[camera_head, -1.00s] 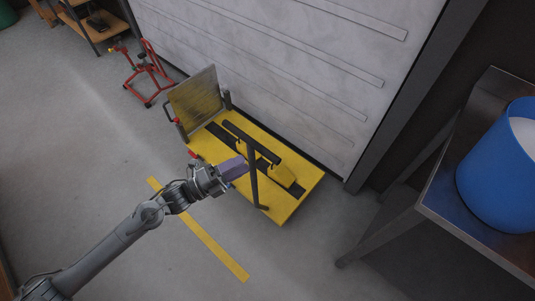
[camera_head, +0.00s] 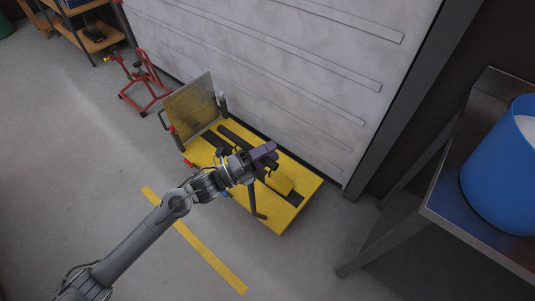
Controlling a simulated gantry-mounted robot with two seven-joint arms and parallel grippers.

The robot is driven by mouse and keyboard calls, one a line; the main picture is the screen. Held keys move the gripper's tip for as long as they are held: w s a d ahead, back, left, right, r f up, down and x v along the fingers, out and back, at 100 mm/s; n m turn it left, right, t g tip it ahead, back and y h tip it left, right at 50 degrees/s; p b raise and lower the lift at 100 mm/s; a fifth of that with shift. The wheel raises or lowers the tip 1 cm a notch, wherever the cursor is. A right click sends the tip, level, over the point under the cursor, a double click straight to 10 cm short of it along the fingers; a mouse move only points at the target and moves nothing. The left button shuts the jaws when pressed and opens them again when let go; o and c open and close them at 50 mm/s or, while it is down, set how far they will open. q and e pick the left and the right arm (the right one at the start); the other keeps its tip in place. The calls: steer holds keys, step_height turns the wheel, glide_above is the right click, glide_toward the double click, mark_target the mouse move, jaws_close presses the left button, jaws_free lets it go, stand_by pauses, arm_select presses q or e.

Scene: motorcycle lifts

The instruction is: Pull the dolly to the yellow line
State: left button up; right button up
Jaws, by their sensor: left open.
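The dolly (camera_head: 279,221) is a low yellow platform with black strips, close along the big pale ribbed door. A dark upright post (camera_head: 254,202) rises from its near side; the upper part is hidden behind my gripper. A tilted grey plate (camera_head: 192,108) stands at its left end. My left gripper (camera_head: 264,156), with purple fingers, is open and over the middle of the dolly in the picture. I cannot tell whether it touches the dolly's bar. The yellow line (camera_head: 208,257) runs on the floor in front of the dolly, partly behind my left arm. My right gripper is not in view.
A metal table (camera_head: 447,205) with a blue bucket (camera_head: 502,168) stands at the right. A red stand (camera_head: 142,87) and a wooden shelf (camera_head: 95,42) are at the upper left. The grey floor between the dolly and the yellow line is clear apart from my arm.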

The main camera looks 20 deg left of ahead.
arm_select(q)
steer(key=shift+c, duration=0.5)
jaws_close()
steer(key=shift+s, duration=0.1)
